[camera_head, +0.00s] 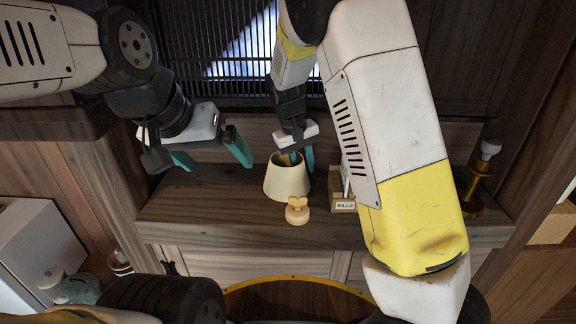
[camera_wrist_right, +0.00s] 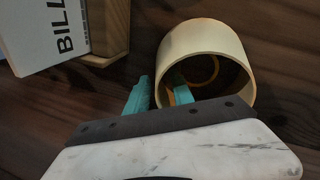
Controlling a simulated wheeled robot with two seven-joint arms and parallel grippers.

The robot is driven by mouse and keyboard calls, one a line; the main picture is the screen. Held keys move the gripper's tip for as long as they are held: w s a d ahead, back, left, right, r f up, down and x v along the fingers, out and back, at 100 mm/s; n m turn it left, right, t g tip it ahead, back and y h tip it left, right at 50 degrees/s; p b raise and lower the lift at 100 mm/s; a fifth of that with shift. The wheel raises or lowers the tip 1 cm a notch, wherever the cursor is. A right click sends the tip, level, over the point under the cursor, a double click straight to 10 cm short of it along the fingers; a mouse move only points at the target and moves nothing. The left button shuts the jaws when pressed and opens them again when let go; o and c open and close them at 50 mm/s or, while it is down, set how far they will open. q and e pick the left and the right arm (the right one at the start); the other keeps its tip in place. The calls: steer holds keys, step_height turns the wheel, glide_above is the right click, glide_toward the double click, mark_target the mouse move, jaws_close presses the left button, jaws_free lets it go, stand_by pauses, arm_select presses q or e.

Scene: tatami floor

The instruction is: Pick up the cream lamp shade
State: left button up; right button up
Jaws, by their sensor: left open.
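The cream lamp shade (camera_head: 287,182) stands on the wooden shelf, its round opening facing up. It also shows in the right wrist view (camera_wrist_right: 240,62), where I look into its opening. My right gripper (camera_head: 298,158) is at the shade's rim. In the right wrist view its two teal fingers (camera_wrist_right: 160,92) straddle the shade's wall, one inside the opening and one outside. I cannot tell whether they press on the wall. My left gripper (camera_head: 212,158) is open and empty, to the left of the shade above the shelf.
A small wooden object (camera_head: 297,211) stands just in front of the shade. A wooden box labelled BILLS (camera_head: 343,205) is to the right, close to my right arm. A brass lamp base (camera_head: 474,190) stands at the shelf's right end. The shelf's left part (camera_head: 200,210) is clear.

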jaws_close()
stand_by(1.4)
